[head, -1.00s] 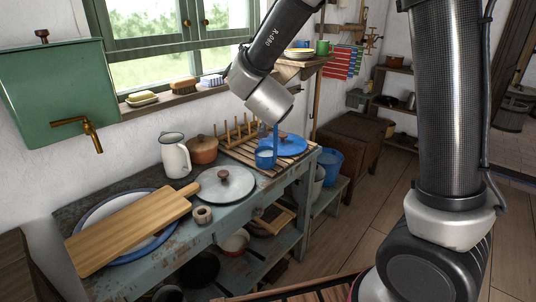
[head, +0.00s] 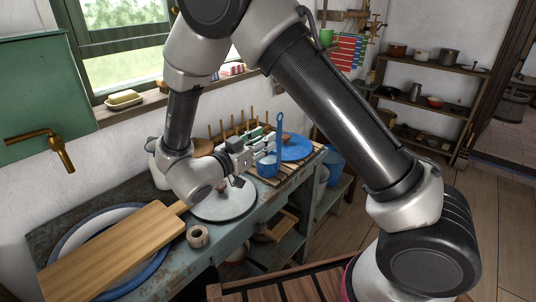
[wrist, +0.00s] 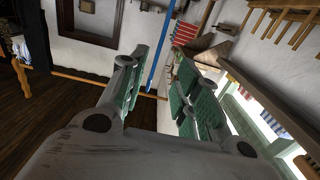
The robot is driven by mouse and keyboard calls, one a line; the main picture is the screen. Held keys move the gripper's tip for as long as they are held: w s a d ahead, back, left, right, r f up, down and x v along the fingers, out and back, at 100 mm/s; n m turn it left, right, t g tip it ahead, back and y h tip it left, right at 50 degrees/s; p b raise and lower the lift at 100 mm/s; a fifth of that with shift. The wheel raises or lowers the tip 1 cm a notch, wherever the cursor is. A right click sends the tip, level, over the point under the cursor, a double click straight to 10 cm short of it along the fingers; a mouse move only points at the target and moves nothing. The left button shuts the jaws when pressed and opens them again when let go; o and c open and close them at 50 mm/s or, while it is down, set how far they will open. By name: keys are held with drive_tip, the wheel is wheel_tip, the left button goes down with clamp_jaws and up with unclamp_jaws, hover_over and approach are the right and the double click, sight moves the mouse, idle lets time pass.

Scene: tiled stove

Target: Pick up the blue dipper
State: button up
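The blue dipper (head: 267,168) stands on the slatted wooden rack, its cup low and its long handle rising upright. Its thin blue handle also shows in the wrist view (wrist: 158,55), ahead of the space between my fingers. My gripper (head: 257,147) is just left of the dipper in the head view, roughly level with the lower handle. In the wrist view my gripper (wrist: 157,82) has its green-padded fingers spread apart, with nothing held between them. Whether a finger touches the handle cannot be told.
A blue lid (head: 296,151) lies behind the dipper on the rack (head: 268,181), with pegs along its back. A grey lid (head: 222,207) lies below my wrist. A cutting board (head: 115,250) rests on a basin at left. The window wall is close behind.

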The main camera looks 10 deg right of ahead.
sight(278, 132)
drive_tip(key=x, duration=0.7)
drive_tip(key=shift+d, duration=0.35)
drive_tip(key=shift+c, duration=0.2)
clamp_jaws()
